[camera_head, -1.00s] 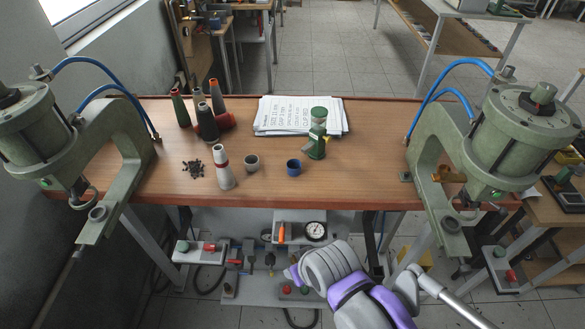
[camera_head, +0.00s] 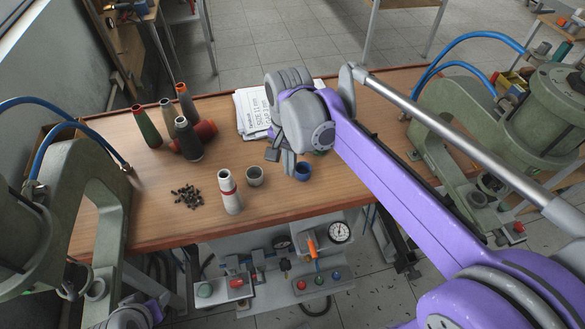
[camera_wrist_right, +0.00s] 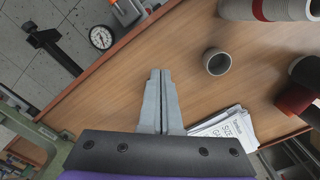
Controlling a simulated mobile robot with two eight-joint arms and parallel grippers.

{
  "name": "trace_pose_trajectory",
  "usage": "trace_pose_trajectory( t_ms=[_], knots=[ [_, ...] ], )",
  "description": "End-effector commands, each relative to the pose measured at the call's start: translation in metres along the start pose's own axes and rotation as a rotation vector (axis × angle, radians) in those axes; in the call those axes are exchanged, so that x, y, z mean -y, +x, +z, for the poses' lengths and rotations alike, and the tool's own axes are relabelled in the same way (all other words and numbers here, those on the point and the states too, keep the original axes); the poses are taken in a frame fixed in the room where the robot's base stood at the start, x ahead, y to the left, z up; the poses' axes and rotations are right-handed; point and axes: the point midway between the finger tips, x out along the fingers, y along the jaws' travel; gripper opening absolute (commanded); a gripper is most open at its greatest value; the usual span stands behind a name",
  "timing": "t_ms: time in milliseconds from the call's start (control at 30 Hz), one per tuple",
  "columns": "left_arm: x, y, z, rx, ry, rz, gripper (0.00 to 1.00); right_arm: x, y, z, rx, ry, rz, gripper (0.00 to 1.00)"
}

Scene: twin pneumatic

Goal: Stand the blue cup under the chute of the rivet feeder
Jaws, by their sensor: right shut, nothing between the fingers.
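The blue cup (camera_head: 303,171) stands on the table near its front edge. My right gripper (camera_head: 289,170) points down just left of the blue cup in the head view; I cannot tell whether they touch. In the right wrist view its fingers (camera_wrist_right: 161,74) are shut with nothing between them, and no blue cup shows there. The rivet feeder is almost wholly hidden behind my right wrist, so its chute cannot be seen.
A grey cup (camera_head: 255,176) stands left of the gripper, also in the right wrist view (camera_wrist_right: 217,62). A pale red-banded cone (camera_head: 230,192), loose rivets (camera_head: 187,196) and several cones lie further left. Papers (camera_head: 250,113) lie behind. Green presses (camera_head: 520,130) flank the table.

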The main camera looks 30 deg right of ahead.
Motion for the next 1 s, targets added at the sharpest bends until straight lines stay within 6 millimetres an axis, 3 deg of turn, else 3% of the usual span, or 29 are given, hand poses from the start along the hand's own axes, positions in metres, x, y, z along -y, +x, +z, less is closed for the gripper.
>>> trace_pose_trajectory(
  t_ms=[167,533,700,1000],
  knots=[
    [0.0,0.002,0.003,0.002,0.0,0.0,0.5,0.0,0.024,0.0,0.0,0.0,0.001,0.0],
    [0.0,0.008,0.008,0.006,0.0,0.0,0.5,0.0,0.102,0.0,0.0,-0.002,0.0,0.0],
    [0.0,0.002,0.002,0.002,0.0,0.0,0.5,0.0,0.097,-0.028,-0.002,0.001,-0.001,0.0],
    [0.0,0.001,0.001,0.001,0.0,0.0,0.5,0.0,0.097,-0.04,-0.001,-0.002,-0.001,0.0]
  ],
)
